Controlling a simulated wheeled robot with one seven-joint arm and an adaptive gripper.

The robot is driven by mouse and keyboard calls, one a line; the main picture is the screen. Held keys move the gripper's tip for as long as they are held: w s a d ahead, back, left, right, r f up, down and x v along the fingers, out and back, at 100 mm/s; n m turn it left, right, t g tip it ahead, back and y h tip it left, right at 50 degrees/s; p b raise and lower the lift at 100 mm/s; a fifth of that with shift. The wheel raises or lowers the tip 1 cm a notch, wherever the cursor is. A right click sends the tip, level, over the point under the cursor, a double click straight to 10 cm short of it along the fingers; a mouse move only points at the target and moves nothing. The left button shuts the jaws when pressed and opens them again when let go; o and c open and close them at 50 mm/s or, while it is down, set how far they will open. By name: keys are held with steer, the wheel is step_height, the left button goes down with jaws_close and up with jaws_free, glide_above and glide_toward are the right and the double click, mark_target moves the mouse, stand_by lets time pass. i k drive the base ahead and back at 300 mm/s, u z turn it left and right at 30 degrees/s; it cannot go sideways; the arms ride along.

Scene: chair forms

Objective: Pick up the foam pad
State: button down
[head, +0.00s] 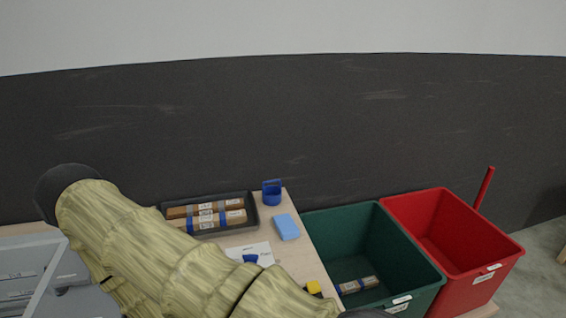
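A light blue rectangular pad (286,227), which looks like the foam pad, lies flat near the right edge of the wooden table (304,256). Nothing touches it, and its top is in full view. My arm, in a yellowish sleeve, crosses the lower left and bottom of the head view. My gripper is out of view below the bottom edge, so its state does not show.
A dark tray (252,220) holds brown labelled rolls. A blue holder (271,192) stands behind the pad. A white sheet (262,248) and a small yellow item (313,287) lie nearer. A green bin (330,226) and red bin (452,218) stand right.

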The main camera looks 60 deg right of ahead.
mark_target(287, 228)
steer(key=z, duration=2)
